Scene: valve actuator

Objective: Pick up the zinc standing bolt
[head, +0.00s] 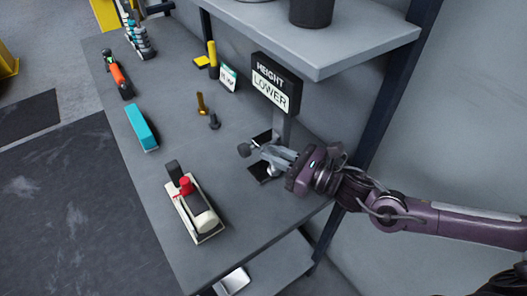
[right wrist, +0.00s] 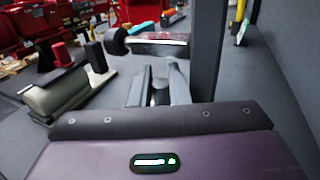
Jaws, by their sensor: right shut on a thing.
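My right gripper (head: 274,157) reaches in from the right over the shelf, in front of the sign. Its fingers also show in the right wrist view (right wrist: 158,88). It is shut on what looks like the zinc bolt (head: 244,149), whose round dark end sticks out to the left of the fingers. In the right wrist view a shiny shank with a dark end (right wrist: 119,41) lies crosswise by the fingertips. The fingers hide part of it. A brass bolt (head: 202,104) and a dark grey bolt (head: 214,121) stand farther back. My left gripper is out of view.
The sign "HEIGHT LOWER" (head: 275,83) stands on a post close behind my right gripper. An upper shelf (head: 330,50) and a dark upright (head: 395,85) are near. A device with a red knob (head: 194,208) and a teal block (head: 141,127) lie left.

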